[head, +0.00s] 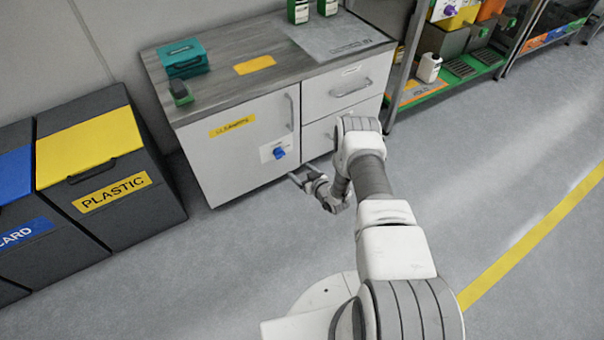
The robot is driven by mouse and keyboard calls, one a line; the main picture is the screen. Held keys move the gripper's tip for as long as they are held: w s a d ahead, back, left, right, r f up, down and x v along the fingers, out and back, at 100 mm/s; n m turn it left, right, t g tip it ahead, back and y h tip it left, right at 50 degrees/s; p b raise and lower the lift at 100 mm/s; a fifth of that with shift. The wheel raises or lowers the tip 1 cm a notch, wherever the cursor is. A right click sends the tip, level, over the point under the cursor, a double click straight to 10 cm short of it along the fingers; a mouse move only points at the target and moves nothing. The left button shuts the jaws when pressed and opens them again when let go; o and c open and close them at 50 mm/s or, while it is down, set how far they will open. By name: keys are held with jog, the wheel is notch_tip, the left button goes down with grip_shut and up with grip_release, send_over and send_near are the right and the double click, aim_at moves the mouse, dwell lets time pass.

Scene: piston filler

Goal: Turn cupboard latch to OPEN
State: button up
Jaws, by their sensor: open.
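The cupboard latch (279,153) is a blue knob on a white plate, low on the right side of the white cupboard door (235,160). The plate's markings are too small to read, so I cannot tell which way the latch is set. The door is closed and has a vertical grey handle (290,112) above the latch. My gripper (301,179) is open, just below and right of the latch in the picture. It appears apart from the latch and holds nothing I can see.
Drawers (347,88) with handles stand right of the door, partly hidden by my arm. On the counter (225,84) are a teal box (183,58) and a green item (181,92). Dark bins (110,165) stand left. The floor before the cupboard is clear.

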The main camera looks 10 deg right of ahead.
jog(key=shift+s+d+r, duration=0.1)
jog(key=shift+s+r, duration=0.05)
jog(key=shift+s, duration=0.1)
dwell(0.6)
